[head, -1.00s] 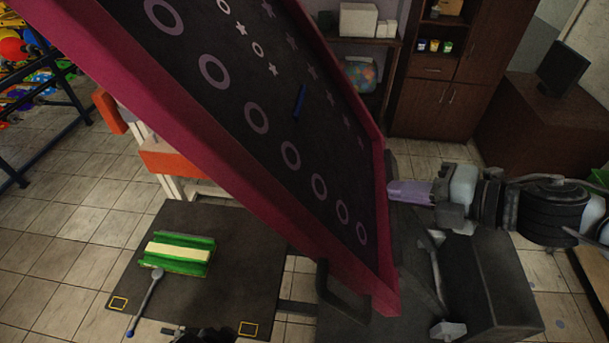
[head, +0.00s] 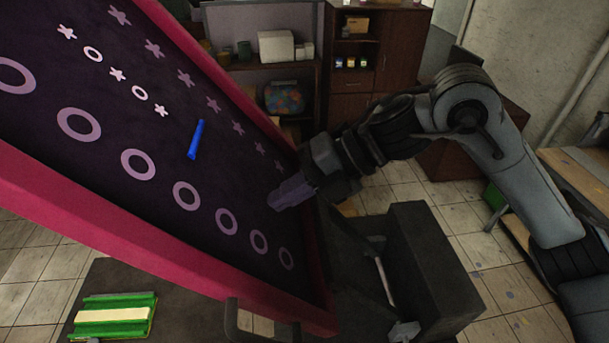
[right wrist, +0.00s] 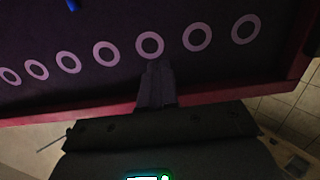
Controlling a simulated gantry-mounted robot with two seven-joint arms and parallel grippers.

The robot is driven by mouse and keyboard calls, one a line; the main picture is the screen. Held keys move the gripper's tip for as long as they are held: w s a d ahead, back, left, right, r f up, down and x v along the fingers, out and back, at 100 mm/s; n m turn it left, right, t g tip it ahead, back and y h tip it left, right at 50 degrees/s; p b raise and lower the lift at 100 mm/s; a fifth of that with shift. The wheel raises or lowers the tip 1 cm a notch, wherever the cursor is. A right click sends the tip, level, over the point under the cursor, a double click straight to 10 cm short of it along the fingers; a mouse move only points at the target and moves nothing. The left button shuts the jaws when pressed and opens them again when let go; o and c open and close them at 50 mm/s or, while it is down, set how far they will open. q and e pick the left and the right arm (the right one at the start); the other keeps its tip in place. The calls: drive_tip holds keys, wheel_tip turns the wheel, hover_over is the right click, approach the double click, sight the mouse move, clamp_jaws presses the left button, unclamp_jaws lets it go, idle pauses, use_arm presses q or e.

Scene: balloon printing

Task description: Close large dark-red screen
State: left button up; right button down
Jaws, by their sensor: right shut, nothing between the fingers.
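The large dark-red screen (head: 120,237) stands raised and tilted in the head view, from upper left to lower right. Its dark mesh (head: 110,170) carries pale rings and stars. A dark handle (head: 237,318) is at its lower edge. My right gripper (head: 277,203) is shut and empty, its purple fingers overlapping the mesh near the right frame edge. In the right wrist view the shut fingers (right wrist: 157,70) cross the screen's frame (right wrist: 100,108) and point at the row of rings. I cannot tell whether they touch. My left gripper is not in view.
A blue stick (head: 195,139) lies on the mesh. A green holder with a cream bar (head: 112,315) is on the dark table at lower left. A dark box-like unit (head: 435,270) stands below my right arm. Shelves and a cabinet (head: 375,60) are behind.

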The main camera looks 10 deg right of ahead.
sight(235, 226)
drive_tip(key=p+x, duration=0.2)
drive_tip(key=x, duration=0.5)
drive_tip(key=shift+a+f+p, duration=0.1)
drive_tip(key=shift+a+p, duration=0.1)
drive_tip(key=shift+p, duration=0.1)
drive_tip(key=shift+a+f, duration=0.1)
drive_tip(key=shift+f, duration=0.05)
